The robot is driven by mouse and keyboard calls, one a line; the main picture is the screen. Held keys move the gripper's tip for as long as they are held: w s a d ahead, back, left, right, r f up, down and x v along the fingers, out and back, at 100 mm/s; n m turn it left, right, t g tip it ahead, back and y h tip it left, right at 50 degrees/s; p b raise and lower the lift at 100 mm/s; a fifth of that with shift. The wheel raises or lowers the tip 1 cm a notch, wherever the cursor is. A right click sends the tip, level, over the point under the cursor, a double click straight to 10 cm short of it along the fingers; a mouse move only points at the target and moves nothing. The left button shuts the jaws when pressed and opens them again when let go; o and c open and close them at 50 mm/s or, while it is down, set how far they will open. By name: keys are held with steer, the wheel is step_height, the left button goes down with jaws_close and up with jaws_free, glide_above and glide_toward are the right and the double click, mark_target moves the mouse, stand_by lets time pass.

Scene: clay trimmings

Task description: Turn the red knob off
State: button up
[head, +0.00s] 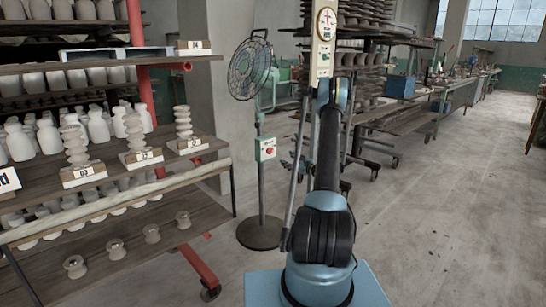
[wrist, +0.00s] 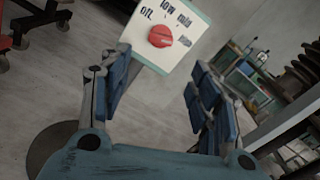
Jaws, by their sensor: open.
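The red knob (wrist: 161,36) is on a pale control panel (wrist: 181,58) with a green edge. The labels off, low and mid are legible around it; a further label at the right is blurred. The knob's ridge lies roughly across the picture, but I cannot tell its exact setting. In the head view the knob (head: 268,150) is on a small box on the fan's stand. My gripper (wrist: 158,68) is open, with its blue-padded fingers wide apart. The panel shows beyond and between the fingers, and the knob is apart from them.
The standing fan (head: 249,69) has a round dark base (head: 260,232) on the floor. A shelf rack (head: 150,218) with pale pottery stands close on the left. A wheeled rack (head: 385,122) stands behind my arm. The floor at the right (head: 450,220) is clear.

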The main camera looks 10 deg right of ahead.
mark_target(270, 151)
steer(key=x, duration=1.3)
steer(key=c, duration=1.1)
